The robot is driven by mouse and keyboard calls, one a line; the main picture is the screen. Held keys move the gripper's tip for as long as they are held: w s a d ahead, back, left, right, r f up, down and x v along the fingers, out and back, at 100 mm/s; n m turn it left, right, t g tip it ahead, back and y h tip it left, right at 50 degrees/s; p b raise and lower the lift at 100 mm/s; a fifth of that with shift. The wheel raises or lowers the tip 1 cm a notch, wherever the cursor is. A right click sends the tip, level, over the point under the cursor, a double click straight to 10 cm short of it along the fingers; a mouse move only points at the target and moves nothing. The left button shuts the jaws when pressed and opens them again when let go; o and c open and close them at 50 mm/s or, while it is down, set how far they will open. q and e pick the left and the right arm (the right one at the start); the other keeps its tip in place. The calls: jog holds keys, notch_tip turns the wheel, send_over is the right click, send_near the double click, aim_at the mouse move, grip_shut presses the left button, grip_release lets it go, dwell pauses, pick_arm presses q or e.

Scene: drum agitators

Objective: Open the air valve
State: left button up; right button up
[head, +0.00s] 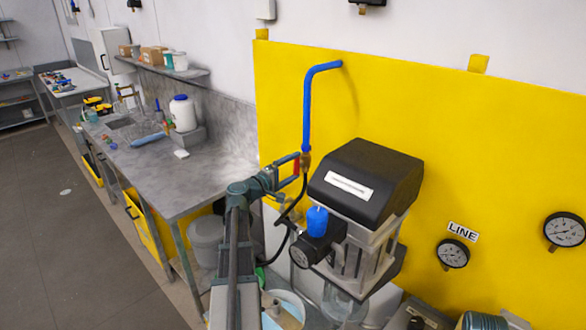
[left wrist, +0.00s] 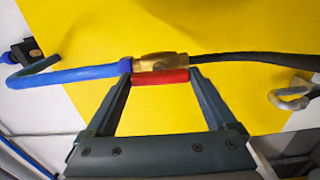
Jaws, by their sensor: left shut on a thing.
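The air valve is a small brass body (left wrist: 155,61) with a red handle (left wrist: 162,77), between a blue pipe (left wrist: 70,76) and a black hose (left wrist: 240,61) in the left wrist view. The red handle lies along the brass body, roughly in line with the pipe. In the head view the brass valve (head: 305,160) hangs at the lower end of the blue pipe (head: 307,110), by the yellow wall panel. My left gripper (head: 298,168) is shut on the red handle, with one finger at each end of it. My right gripper is not in view.
A black-topped agitator motor (head: 368,175) with a blue-knobbed regulator (head: 317,220) stands just right of the left gripper. Gauges (head: 453,253) are on the yellow panel at right. A grey workbench (head: 190,185) with a white jar (head: 183,113) is at left. Open floor (head: 60,240) lies beyond.

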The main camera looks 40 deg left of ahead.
pick_arm(q)
jog(key=shift+n, duration=0.3)
dwell(0.4)
jog(key=o, duration=1.1)
jog(key=shift+c, duration=0.2)
jog(key=shift+s, duration=0.15)
jog(key=s, duration=1.3)
jog(key=shift+s+a, duration=0.3)
jog(key=shift+a, duration=0.1)
